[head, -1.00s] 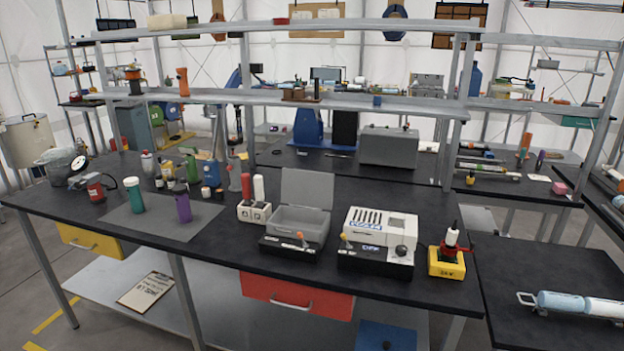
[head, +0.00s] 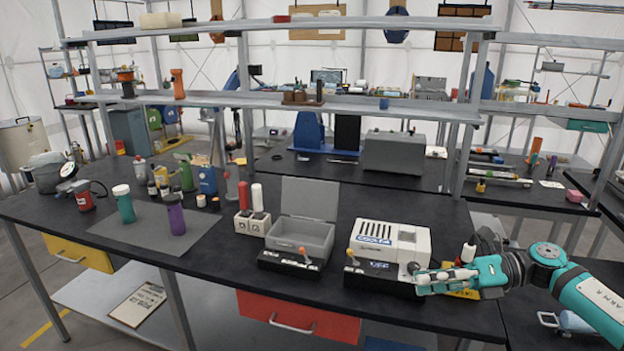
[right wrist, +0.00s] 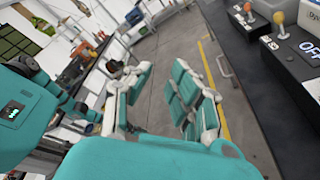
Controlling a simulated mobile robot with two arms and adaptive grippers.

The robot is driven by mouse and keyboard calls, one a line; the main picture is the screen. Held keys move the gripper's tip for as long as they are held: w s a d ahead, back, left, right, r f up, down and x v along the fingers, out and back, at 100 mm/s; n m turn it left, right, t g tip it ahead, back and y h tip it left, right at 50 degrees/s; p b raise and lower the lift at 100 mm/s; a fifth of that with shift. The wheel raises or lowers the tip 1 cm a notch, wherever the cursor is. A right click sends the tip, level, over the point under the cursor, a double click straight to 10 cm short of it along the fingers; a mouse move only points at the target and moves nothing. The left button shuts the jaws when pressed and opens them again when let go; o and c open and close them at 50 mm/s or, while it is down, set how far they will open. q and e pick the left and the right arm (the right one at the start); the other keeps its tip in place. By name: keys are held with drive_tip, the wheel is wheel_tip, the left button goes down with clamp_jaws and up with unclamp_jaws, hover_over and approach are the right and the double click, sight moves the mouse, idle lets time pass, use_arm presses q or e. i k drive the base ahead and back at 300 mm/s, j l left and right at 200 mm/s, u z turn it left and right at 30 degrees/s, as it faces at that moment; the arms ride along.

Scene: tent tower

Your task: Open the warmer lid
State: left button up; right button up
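A white unit (head: 408,246) with a slotted top stands on a black base with an orange lever at the table's front. A grey box (head: 302,236) with its lid (head: 310,198) standing up is to its left. No legible label tells me which is the warmer. My right gripper (head: 420,278) overlaps the white unit's front right corner in the head view, by its dark knob. In the right wrist view its fingers (right wrist: 160,88) are spread and empty, with floor behind them. The black bases with levers (right wrist: 300,45) show at upper right there. My left gripper is out of view.
Red and white bottles (head: 257,196) in a holder stand left of the grey box. A shelf rail (head: 290,103) crosses above the table. The red drawer (head: 298,318) is below.

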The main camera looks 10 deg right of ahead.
sight(309, 200)
drive_tip(key=i, duration=1.7)
